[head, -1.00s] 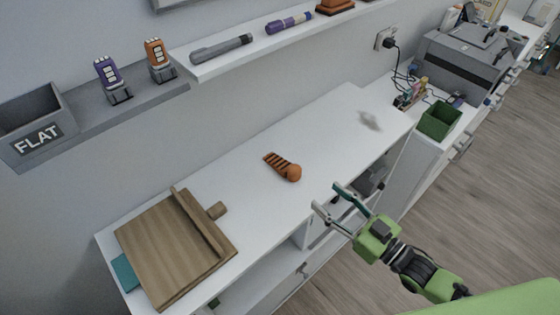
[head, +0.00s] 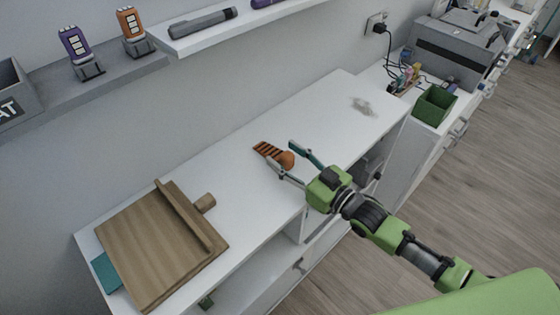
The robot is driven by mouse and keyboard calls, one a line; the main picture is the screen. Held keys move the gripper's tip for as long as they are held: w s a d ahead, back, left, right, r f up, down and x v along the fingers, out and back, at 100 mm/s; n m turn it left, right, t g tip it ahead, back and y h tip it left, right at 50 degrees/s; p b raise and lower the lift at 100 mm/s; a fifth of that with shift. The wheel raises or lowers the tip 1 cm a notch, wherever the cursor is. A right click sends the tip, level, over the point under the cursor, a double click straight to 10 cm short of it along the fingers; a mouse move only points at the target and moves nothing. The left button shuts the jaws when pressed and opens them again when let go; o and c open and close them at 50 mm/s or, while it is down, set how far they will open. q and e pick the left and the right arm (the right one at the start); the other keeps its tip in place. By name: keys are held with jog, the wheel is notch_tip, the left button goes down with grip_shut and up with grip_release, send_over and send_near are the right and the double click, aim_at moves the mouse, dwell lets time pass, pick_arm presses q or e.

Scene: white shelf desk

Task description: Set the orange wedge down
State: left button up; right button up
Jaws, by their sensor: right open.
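The orange wedge (head: 265,149), with dark stripes and a rounded orange end, lies on the white desk top (head: 250,185). My right gripper (head: 281,151) is open, with its fingers on either side of the wedge's rounded end as seen in the head view. The near part of the rounded end is partly covered by a finger. I cannot tell whether the fingers touch it. My left gripper is not in view.
A wooden board (head: 150,245) with a raised bar lies at the desk's left end. A green bin (head: 434,106) and a grey printer (head: 455,50) stand at the right. A wall shelf (head: 215,38) runs above. A grey smudge marks the otherwise clear right desk top.

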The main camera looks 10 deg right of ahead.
jog(key=shift+w+a, duration=0.2)
jog(key=c, duration=1.3)
grip_shut()
jog(key=shift+r, duration=0.15)
